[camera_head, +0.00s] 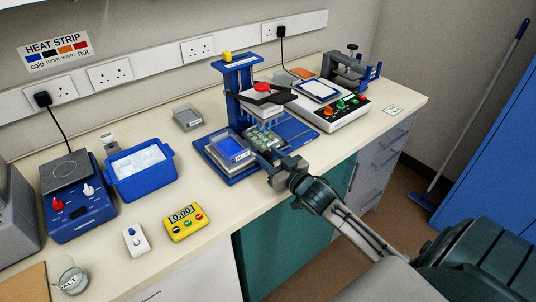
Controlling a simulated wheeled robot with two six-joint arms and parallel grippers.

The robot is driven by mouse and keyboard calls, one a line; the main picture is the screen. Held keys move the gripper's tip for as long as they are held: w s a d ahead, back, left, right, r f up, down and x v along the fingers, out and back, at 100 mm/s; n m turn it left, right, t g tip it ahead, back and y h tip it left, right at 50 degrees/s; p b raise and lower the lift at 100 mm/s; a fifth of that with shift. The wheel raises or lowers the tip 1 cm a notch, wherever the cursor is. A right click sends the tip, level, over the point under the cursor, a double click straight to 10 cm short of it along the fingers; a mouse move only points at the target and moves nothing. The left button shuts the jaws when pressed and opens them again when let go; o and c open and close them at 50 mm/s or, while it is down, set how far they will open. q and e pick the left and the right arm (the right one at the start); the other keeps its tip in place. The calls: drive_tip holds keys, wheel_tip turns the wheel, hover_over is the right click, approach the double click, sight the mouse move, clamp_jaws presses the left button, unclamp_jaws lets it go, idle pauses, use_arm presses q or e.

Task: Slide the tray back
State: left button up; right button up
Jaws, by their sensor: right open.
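A blue pipetting stand (239,88) with a yellow knob on top stands at the middle of the bench. A blue tray (238,178) lies at its foot, with a blue-and-white box (231,149) on its left part. A plate with pale green wells (262,136) sits beside the box, under a row of blue tips. My right gripper (267,159) is open at the front edge of the tray, close to the box and the well plate. I cannot tell whether it touches the tray. My left gripper is not in view.
A white device with coloured knobs (337,110) stands to the right of the stand. On the left are a blue ice tub (141,174), a yellow timer (186,222) and a blue hotplate unit (77,207). A grey box (187,118) sits behind. Bench before the tray is clear.

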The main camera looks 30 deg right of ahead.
drive_tip(key=shift+w, duration=0.55)
clamp_jaws()
